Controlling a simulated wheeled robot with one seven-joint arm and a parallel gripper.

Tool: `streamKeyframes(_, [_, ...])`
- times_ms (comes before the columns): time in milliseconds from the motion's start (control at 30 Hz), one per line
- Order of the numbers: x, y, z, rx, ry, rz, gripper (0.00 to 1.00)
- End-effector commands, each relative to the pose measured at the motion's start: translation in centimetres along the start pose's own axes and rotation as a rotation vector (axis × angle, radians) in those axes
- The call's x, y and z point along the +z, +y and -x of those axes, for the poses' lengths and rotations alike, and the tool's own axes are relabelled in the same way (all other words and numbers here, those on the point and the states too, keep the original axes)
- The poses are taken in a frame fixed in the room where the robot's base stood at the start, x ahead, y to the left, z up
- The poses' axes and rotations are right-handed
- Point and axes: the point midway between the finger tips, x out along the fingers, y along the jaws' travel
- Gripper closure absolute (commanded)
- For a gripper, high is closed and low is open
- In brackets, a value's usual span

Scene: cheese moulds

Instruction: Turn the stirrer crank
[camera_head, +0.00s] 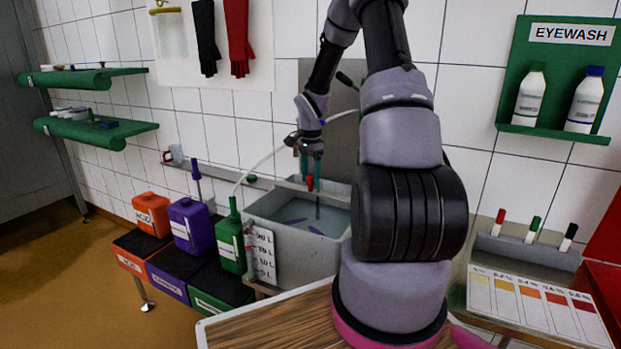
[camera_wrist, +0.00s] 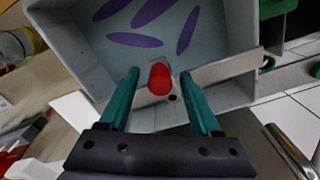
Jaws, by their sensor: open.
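The stirrer crank shows as a red knob (camera_head: 309,184) above a grey tank (camera_head: 262,208) in the head view. In the wrist view the red knob (camera_wrist: 160,79) sits between and slightly beyond the two teal fingers. My gripper (camera_head: 310,168) is open over the tank, pointing down, with its fingers to either side of the knob. It also shows in the wrist view (camera_wrist: 163,92). Contact between fingers and knob cannot be told. A grey bar (camera_wrist: 222,68) crosses the tank beside the knob. A thin shaft (camera_head: 318,206) goes down into the liquid, where purple shapes lie.
Orange (camera_head: 151,214), purple (camera_head: 191,226) and green (camera_head: 231,242) canisters stand left of the tank. A white volume scale (camera_head: 263,256) is at its front left. An eyewash shelf (camera_head: 550,130) hangs on the right. A colour chart (camera_head: 538,305) lies at the lower right.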

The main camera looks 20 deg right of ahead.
Motion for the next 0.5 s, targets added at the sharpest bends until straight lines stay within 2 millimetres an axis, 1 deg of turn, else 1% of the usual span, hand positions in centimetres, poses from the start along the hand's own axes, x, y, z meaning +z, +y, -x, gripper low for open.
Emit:
streamKeyframes(233, [0.0,0.0,-0.07,0.0,0.0,0.0,0.35])
streamKeyframes(267, [0.0,0.0,-0.06,0.0,0.0,0.0,0.43])
streamKeyframes(300, [0.0,-0.01,-0.06,0.0,0.0,0.0,0.58])
streamKeyframes(367, [0.0,-0.01,-0.05,0.0,0.0,0.0,0.81])
streamKeyframes(400, [0.0,-0.01,-0.05,0.0,0.0,0.0,0.97])
streamKeyframes(433, [0.0,-0.01,-0.05,0.0,0.0,0.0,1.0])
streamKeyframes(500, [0.0,-0.01,-0.04,0.0,0.0,0.0,1.0])
